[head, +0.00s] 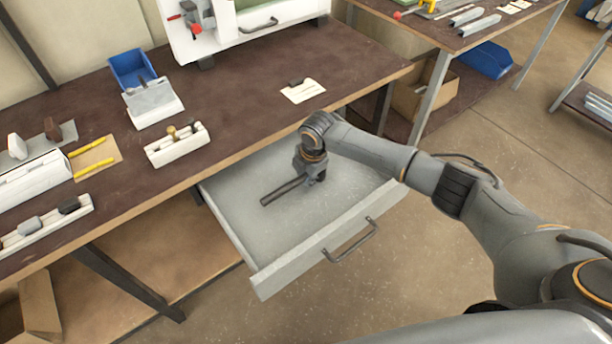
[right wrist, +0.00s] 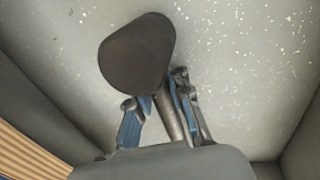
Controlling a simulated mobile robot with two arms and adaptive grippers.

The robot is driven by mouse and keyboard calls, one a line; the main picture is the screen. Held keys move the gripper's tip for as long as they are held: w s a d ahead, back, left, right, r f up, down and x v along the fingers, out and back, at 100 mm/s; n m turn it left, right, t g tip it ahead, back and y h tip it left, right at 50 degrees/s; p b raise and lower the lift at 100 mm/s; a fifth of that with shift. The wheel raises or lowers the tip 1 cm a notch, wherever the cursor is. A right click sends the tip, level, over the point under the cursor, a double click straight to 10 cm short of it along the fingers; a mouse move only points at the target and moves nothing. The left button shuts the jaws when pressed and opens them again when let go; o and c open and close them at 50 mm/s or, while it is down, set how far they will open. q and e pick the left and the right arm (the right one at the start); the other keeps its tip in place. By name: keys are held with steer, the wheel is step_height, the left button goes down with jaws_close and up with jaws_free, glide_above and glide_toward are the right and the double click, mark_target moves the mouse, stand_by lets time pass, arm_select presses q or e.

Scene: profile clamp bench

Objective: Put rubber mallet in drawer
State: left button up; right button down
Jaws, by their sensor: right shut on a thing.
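The rubber mallet shows its dark handle (head: 282,191) in the head view; its head is mostly hidden there by my gripper. In the right wrist view its black rubber head (right wrist: 138,52) is in front of the fingers. My right gripper (head: 313,179) points down into the open drawer (head: 235,195) and is shut on the mallet, with the handle between the blue-padded fingers (right wrist: 162,108). The mallet is over the drawer's pale speckled floor, within its walls; I cannot tell whether it touches the floor. My left gripper is out of view.
The drawer is pulled out below the brown bench (head: 230,105), its front bearing a bar handle (head: 352,240). No other object shows inside it. A blue bin (head: 132,70), white holders (head: 178,146) and a paper card (head: 303,91) are on the bench.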

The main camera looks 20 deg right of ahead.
steer(key=c, duration=1.2)
jaws_free()
steer(key=shift+f, duration=0.1)
steer(key=shift+r+b, duration=0.35)
steer(key=shift+r, duration=0.05)
steer(key=s+r, duration=0.1)
steer(key=r, duration=0.8)
steer(key=s+r, duration=0.1)
steer(key=r, duration=0.3)
steer(key=shift+s+d+r, duration=0.3)
steer(key=shift+d, duration=0.1)
